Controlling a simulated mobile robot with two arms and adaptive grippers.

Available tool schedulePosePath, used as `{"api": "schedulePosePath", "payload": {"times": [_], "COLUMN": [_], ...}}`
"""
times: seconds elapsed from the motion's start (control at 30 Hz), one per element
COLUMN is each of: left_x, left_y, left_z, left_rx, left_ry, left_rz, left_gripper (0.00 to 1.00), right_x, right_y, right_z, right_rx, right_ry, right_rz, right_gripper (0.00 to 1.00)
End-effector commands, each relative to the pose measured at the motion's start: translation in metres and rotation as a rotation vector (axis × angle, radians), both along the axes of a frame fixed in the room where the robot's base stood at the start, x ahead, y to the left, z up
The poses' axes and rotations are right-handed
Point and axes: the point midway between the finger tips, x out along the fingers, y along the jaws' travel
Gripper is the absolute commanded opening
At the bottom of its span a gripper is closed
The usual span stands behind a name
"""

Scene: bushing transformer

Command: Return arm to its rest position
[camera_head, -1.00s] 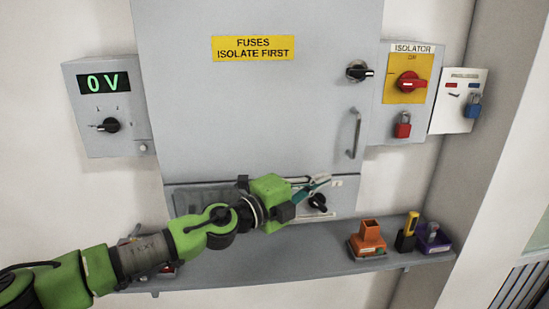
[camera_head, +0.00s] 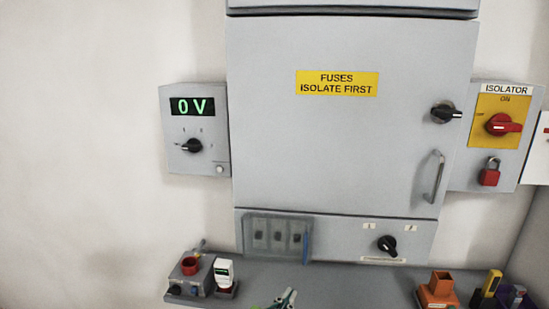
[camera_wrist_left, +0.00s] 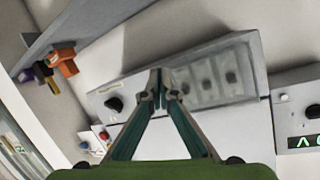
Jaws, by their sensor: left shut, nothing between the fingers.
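My left gripper (camera_head: 287,298) shows at the bottom edge of the head view, in front of the grey shelf. Only its fingertips and a bit of green are in frame; the rest of my left arm is out of view. In the left wrist view its teal fingers (camera_wrist_left: 160,88) meet at the tips, shut and empty. Beyond the fingers in that view lies the lower panel with the clear cover (camera_wrist_left: 215,75). My right gripper is in neither view.
The grey shelf (camera_head: 345,285) holds a red-topped device (camera_head: 190,278), a white device (camera_head: 224,275) and an orange holder (camera_head: 438,288). Above it stand the fuse cabinet (camera_head: 340,150) with its protruding handle (camera_head: 434,178), the 0 V box (camera_head: 196,145) and the isolator (camera_head: 503,124).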

Motion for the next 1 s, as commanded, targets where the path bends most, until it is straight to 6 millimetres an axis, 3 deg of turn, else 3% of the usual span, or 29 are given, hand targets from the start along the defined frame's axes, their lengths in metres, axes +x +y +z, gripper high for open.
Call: {"api": "schedulePosePath", "payload": {"times": [0.03,0.1,0.33,0.5,0.8,1.0], "left_x": [-0.015,-0.037,-0.136,-0.203,-0.303,-0.291], "left_y": [0.023,0.053,0.144,0.186,0.236,0.233], "left_z": [-0.026,-0.057,-0.144,-0.176,-0.198,-0.247], "left_rx": [-0.015,-0.025,-0.02,0.001,0.046,0.053], "left_ry": [0.09,0.206,0.569,0.754,0.992,1.01], "left_rz": [0.048,0.109,0.281,0.357,0.445,0.442], "left_gripper": [0.0,0.0,0.0,0.0,0.0,0.0], "right_x": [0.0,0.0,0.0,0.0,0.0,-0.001], "right_y": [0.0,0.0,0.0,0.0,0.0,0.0], "right_z": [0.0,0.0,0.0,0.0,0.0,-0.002], "right_rx": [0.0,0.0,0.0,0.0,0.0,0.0], "right_ry": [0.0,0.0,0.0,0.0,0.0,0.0], "right_rz": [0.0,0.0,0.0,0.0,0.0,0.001], "right_gripper": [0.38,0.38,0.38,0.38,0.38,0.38]}}
